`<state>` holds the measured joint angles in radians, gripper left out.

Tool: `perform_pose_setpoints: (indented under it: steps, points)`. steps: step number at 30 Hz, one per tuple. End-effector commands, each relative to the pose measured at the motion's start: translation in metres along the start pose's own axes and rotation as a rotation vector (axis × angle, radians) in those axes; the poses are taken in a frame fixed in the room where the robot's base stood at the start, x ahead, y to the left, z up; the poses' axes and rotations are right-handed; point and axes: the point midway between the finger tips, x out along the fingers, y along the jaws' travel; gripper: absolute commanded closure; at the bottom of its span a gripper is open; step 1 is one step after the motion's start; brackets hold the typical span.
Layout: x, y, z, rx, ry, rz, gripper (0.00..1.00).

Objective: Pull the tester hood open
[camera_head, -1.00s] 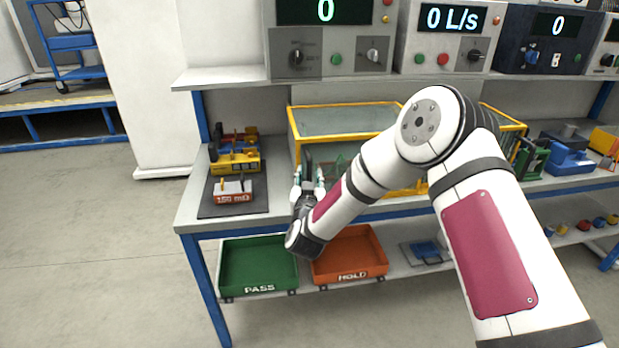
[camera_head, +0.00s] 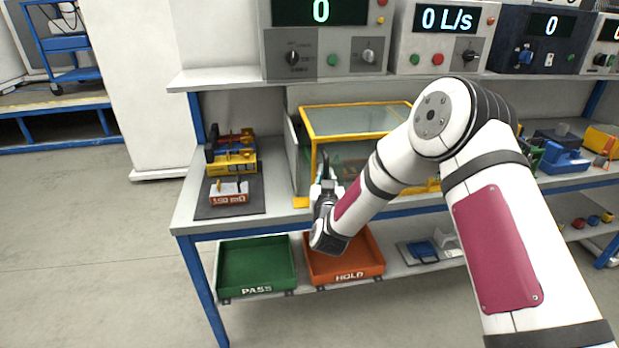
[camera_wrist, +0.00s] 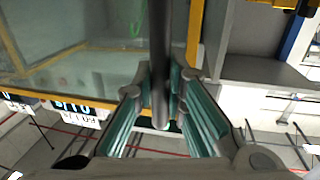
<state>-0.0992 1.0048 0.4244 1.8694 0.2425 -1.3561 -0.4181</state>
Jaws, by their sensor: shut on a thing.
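The tester hood (camera_head: 357,137) is a clear box with a yellow frame on the bench. Its left side now stands apart from a grey upright panel (camera_head: 291,150), with a narrow gap between them. My gripper (camera_head: 327,185) is at the hood's front left corner, shut on the dark upright bar handle (camera_wrist: 161,50). In the wrist view the two teal-padded fingers (camera_wrist: 160,88) sit on either side of the bar. The hood's clear pane and yellow edge (camera_wrist: 60,97) fill the left of that view. My arm hides much of the hood's front right.
A dark mat (camera_head: 230,208) with several small testers lies on the bench to the left. Green PASS (camera_head: 257,250) and orange HOLD (camera_head: 372,258) trays sit on the lower shelf. Instruments with displays (camera_head: 325,52) line the upper shelf. Other devices (camera_head: 563,160) stand at right.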

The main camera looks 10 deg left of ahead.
Motion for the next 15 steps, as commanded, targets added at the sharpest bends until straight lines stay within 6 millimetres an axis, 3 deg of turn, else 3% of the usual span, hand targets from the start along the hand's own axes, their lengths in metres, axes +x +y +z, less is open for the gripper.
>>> perform_pose_setpoints:
  steps: [1, 15]
  points:
    - [0.004, 0.020, -0.001, -0.004, 0.001, 0.008, 1.00]
    - [0.035, 0.177, 0.002, -0.003, 0.002, 0.009, 1.00]
